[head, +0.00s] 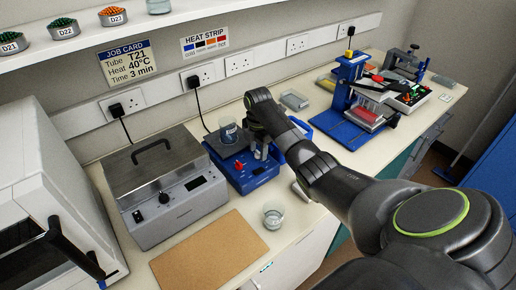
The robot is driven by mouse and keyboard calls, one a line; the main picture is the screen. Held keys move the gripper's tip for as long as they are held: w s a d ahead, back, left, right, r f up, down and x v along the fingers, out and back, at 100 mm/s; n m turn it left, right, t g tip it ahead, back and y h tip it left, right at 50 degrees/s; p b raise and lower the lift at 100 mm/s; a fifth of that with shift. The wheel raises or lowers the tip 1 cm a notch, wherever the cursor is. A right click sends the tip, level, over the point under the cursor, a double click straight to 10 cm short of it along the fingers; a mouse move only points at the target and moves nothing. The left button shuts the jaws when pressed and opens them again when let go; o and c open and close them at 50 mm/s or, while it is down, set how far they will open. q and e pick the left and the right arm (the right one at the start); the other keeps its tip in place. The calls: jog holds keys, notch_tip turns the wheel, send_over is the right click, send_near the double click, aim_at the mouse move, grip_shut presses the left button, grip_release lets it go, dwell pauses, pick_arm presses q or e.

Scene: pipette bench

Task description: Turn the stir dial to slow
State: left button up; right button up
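The blue stirrer (246,184) stands on the bench in the middle of the head view. A glass beaker (228,131) with clear liquid stands on its top plate. A small red part (239,163), which looks like the stir dial, shows on its sloping front; its setting is too small to read. My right gripper (262,152) points down at the stirrer's right side, right of the red part and apart from it in the picture. Its fingertips are small and partly lost against the stirrer, so its opening is unclear. My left gripper is not in view.
A grey lidded bath (158,185) with a black knob stands left of the stirrer. A white appliance (45,180) is far left. A blue stand (350,85) is at the back right.

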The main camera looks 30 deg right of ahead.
grip_shut()
jog(key=m+p, duration=0.3)
jog(key=shift+r, duration=0.25)
jog(key=m+p, duration=0.3)
jog(key=m, duration=0.1)
jog(key=shift+m, duration=0.3)
jog(key=m+p, duration=0.1)
jog(key=m, duration=0.2)
jog(key=shift+f+m, duration=0.15)
jog(key=shift+m, duration=0.25)
jog(key=m, duration=0.6)
jog(key=shift+m, duration=0.3)
